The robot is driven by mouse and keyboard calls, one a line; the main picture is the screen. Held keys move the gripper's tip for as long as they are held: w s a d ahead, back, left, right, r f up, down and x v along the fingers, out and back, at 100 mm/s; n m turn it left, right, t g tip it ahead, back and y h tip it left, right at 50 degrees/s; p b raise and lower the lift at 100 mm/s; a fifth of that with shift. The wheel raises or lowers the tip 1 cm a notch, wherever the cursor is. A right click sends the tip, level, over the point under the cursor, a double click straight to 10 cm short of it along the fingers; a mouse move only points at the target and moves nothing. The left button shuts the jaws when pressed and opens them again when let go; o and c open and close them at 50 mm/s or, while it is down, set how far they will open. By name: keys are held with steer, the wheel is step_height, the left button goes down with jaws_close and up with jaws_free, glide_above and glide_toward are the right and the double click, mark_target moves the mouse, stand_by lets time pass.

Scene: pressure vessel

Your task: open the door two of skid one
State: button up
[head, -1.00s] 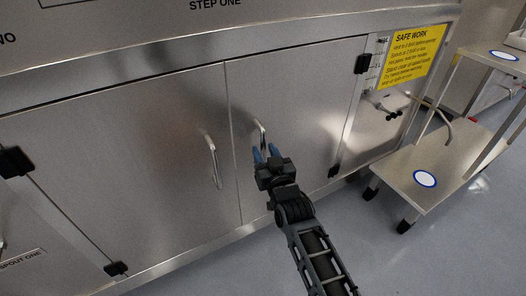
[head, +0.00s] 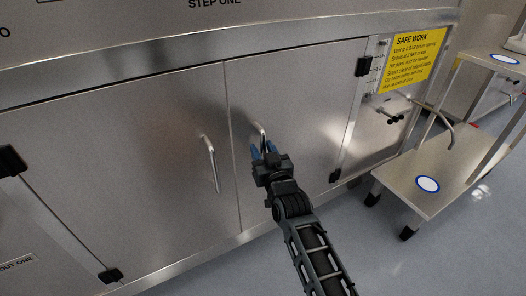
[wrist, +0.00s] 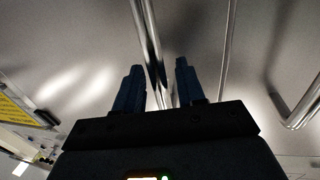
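The steel skid front has two doors side by side. The right door (head: 300,95) has a curved bar handle (head: 261,130) near the middle seam and hinges on its right side. The left door (head: 120,150) has its own bar handle (head: 211,165). Both doors look shut. No door number is readable. My gripper (head: 263,149) is at the right door's handle, hiding its lower part. In the wrist view, this handle (wrist: 146,32) runs between my gripper's two blue fingers (wrist: 159,84), which stand apart with gaps beside the bar. The left door's handle (wrist: 304,108) shows at the right there.
A steel trolley (head: 405,180) stands on the floor at the right. A yellow safety sign (head: 412,62) and a small valve (head: 392,116) are beside the right door's hinges. Open floor (head: 390,265) lies in front of the doors.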

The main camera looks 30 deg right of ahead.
jaws_close()
stand_by(0.4)
steer(key=shift+s+r+p, duration=0.1)
steer(key=shift+s+p, duration=0.05)
steer(key=shift+p, duration=0.25)
